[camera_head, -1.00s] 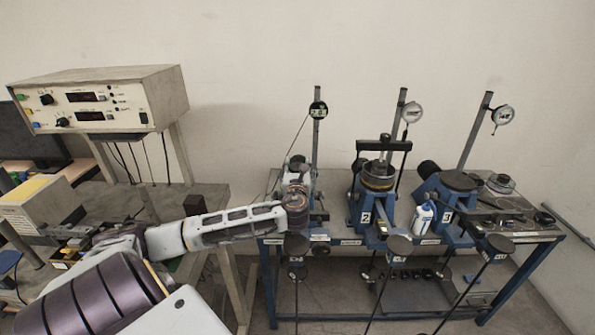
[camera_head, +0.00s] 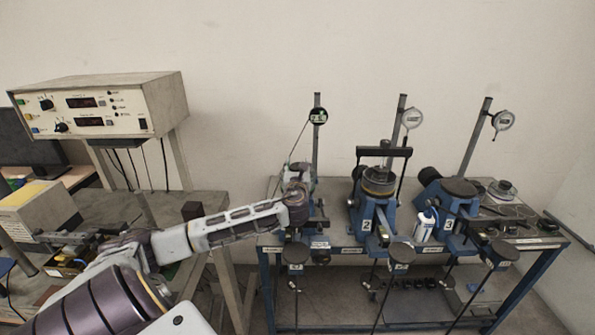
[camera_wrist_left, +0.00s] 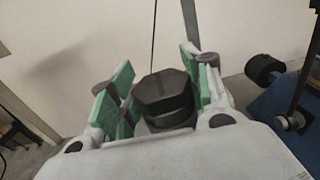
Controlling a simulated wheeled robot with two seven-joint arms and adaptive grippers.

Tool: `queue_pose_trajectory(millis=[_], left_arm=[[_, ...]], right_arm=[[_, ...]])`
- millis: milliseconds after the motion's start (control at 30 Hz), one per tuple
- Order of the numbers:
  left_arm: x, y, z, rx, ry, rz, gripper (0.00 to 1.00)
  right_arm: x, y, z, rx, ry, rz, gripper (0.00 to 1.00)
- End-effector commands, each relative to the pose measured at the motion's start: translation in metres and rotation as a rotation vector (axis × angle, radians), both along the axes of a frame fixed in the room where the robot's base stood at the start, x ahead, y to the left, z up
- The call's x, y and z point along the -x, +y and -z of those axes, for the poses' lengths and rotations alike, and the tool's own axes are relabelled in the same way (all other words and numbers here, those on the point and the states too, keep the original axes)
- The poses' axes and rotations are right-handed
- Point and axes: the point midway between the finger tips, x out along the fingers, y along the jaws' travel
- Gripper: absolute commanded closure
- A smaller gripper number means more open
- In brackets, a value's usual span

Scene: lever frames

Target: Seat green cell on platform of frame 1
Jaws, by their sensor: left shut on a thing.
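My left gripper (camera_head: 298,172) is at frame 1, the leftmost lever frame (camera_head: 318,222), in the head view. In the left wrist view its green-padded fingers (camera_wrist_left: 160,90) are shut on a dark piece with a hexagonal top (camera_wrist_left: 162,92), taken to be the green cell. No green shows clearly on the piece itself, and its lower part is hidden. The gripper and wrist cover most of frame 1 and its platform, so I cannot tell whether the cell touches the platform. My right gripper is not in view.
Frame 2 (camera_head: 367,220) holds a round stack under a black crossbar and stands close to the right. Frame 3 (camera_head: 446,200) is further right, with a white bottle (camera_head: 425,226) beside it. Dial gauges (camera_head: 411,118) stand on posts behind. A control box (camera_head: 100,105) is at left.

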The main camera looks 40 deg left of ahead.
Motion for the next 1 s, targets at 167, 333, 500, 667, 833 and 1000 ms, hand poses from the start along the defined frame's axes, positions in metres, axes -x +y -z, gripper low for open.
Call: queue_pose_trajectory(millis=[167,333,500,667,833,1000], left_arm=[[-0.006,0.005,-0.003,-0.002,-0.007,-0.001,1.00],[-0.012,0.010,-0.003,-0.003,-0.007,-0.002,1.00],[-0.017,0.014,-0.003,-0.002,-0.006,0.000,1.00],[-0.022,0.019,-0.003,-0.002,-0.007,-0.002,1.00],[-0.027,0.023,-0.003,-0.002,-0.007,0.000,1.00],[-0.033,0.028,-0.003,-0.003,-0.007,-0.002,1.00]], right_arm=[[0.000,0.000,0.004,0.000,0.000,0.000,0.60],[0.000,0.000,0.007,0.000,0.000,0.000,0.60],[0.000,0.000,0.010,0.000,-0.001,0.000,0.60],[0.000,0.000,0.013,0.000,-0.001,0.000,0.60],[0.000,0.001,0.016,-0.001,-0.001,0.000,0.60],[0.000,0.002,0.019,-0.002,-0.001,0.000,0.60]])
